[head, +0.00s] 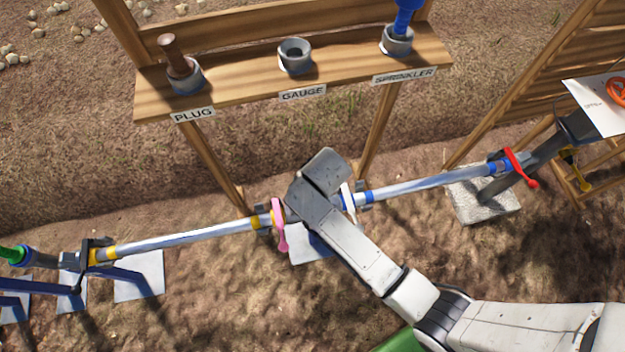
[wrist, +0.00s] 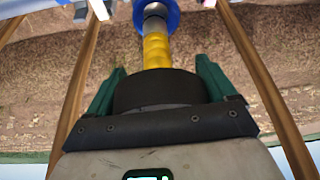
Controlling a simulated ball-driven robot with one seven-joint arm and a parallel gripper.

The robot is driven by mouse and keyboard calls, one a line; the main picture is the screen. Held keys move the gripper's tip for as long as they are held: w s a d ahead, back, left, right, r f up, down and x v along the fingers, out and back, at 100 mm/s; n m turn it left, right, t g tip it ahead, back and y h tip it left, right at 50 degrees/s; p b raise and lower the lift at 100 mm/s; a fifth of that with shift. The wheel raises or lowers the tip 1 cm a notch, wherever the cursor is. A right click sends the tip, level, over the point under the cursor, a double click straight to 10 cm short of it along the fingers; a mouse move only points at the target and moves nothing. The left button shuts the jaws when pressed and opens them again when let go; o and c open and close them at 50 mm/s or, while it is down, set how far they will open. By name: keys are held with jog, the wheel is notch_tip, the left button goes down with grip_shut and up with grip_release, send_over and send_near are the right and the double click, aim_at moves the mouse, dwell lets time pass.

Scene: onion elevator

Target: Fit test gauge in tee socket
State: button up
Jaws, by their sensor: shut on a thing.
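My gripper (wrist: 160,84) is shut on the black round body of the test gauge (wrist: 158,90), with a green finger on each side. The gauge's yellow stem (wrist: 156,50) points away from the gripper. Its far end lines up with a silver fitting inside a blue ring, likely the tee socket (wrist: 168,14). I cannot tell whether the stem is seated in it or only in front of it. In the head view my wrist covers the pipe's middle, hiding the gauge, the fingers and the tee.
The wooden shelf (head: 230,88) has an empty GAUGE cup (head: 294,56), a brown plug (head: 178,58) at left and a blue sprinkler (head: 406,18) at right. Pink (head: 280,228), white (head: 348,195) and red (head: 521,168) valve handles stand along the pipe (head: 185,236).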

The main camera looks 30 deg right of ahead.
jog(key=shift+w+f, duration=0.35)
jog(key=shift+f, duration=1.5)
jog(key=shift+f+b, duration=0.35)
jog(key=shift+b, duration=0.05)
jog(key=o, duration=1)
jog(key=shift+s, duration=0.1)
jog(key=shift+r, duration=0.1)
jog(key=shift+r+p, duration=0.35)
jog(key=shift+r, duration=0.2)
jog(key=v, duration=1.1)
jog(key=shift+s+a+r, duration=0.1)
jog(key=shift+s+r, duration=0.05)
jog(key=shift+s, duration=0.1)
